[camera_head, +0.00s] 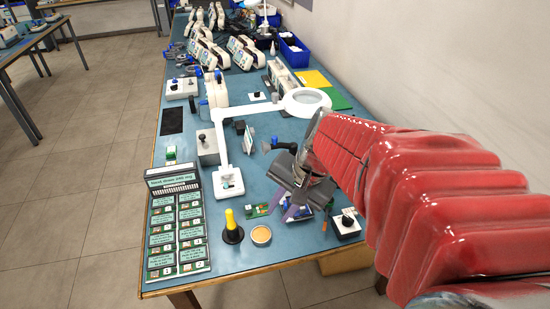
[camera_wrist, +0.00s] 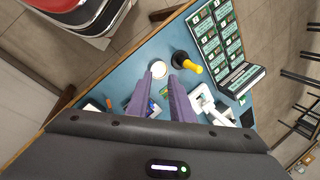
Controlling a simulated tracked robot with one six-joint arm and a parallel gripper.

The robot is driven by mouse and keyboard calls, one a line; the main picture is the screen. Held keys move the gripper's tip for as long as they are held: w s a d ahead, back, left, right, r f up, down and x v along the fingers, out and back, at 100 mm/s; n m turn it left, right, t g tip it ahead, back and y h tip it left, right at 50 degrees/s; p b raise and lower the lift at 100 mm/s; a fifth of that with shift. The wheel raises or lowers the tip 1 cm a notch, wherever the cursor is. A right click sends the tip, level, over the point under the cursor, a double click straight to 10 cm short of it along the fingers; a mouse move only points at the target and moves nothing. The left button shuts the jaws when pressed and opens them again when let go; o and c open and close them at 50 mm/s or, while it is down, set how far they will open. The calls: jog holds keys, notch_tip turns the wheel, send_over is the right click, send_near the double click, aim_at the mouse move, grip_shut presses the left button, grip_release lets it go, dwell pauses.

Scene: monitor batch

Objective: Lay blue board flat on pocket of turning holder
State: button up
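My gripper (camera_head: 289,204) hangs over the near right part of the blue table. In the wrist view its two purple fingers (camera_wrist: 157,88) stand apart with a gap between them, and nothing is held. A small blue piece (camera_head: 308,208) shows just behind and right of the fingers, partly hidden by them; it may be the blue board on a white base. A green board (camera_head: 257,211) lies flat on the table left of the fingers. I cannot clearly make out the turning holder or its pocket.
A magnifier lamp (camera_head: 228,182) stands left of the gripper. A yellow-handled tool in a black stand (camera_head: 231,226), a round tin (camera_head: 261,235) and a rack of labelled green cards (camera_head: 177,228) are near the front edge. A box with a black knob (camera_head: 346,222) is right.

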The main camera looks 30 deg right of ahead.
jog(key=s+a+r+n+t+h, duration=0.2)
jog(key=s+a+r+n, duration=0.2)
jog(key=a+n, duration=0.5)
jog(key=shift+s+a+r+n, duration=0.2)
jog(key=shift+r+n, duration=1.2)
